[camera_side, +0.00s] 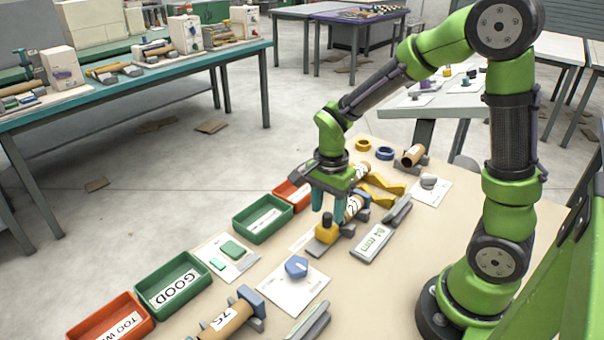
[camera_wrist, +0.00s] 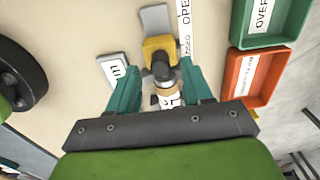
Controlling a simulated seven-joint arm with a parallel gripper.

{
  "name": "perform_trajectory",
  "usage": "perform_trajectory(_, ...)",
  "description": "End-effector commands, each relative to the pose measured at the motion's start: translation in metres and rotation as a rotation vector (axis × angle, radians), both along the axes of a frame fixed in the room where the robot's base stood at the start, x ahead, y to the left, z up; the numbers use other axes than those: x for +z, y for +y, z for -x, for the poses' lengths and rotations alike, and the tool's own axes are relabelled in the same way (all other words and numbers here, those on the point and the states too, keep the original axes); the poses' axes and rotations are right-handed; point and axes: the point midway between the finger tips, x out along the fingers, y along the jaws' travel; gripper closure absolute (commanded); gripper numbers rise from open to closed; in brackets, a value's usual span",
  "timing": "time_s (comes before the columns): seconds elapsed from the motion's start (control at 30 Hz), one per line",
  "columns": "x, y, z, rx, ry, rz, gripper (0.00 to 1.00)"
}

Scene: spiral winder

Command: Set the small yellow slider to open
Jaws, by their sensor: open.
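The small yellow slider (camera_side: 327,231) sits on a grey rail (camera_side: 318,249) on the bench; a dark knob stands on it. In the wrist view the yellow slider (camera_wrist: 158,45) is beside the lower word on a white strip (camera_wrist: 186,28), which seems to read CLOSED. The bare grey rail end (camera_wrist: 155,17) lies beside OPEN. My gripper (camera_side: 328,206) is open just above the slider, its teal fingers apart. In the wrist view my gripper (camera_wrist: 158,80) has one finger on each side of the knob; contact is not clear.
A labelled cardboard tube (camera_side: 354,206) lies right behind the slider. Green (camera_side: 262,218) and red (camera_side: 292,194) trays stand to its left. A blue knob on a white card (camera_side: 296,268) is in front; a grey labelled block (camera_side: 373,243) is to the right.

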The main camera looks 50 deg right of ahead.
Motion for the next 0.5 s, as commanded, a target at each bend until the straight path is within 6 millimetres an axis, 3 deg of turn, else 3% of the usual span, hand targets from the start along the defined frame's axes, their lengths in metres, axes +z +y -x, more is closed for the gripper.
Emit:
perform_trajectory(0.2, -0.023, 0.000, 0.000, -0.001, 0.002, 0.000, 0.50)
perform_trajectory(0.5, -0.027, 0.000, 0.000, -0.001, -0.001, 0.000, 0.50)
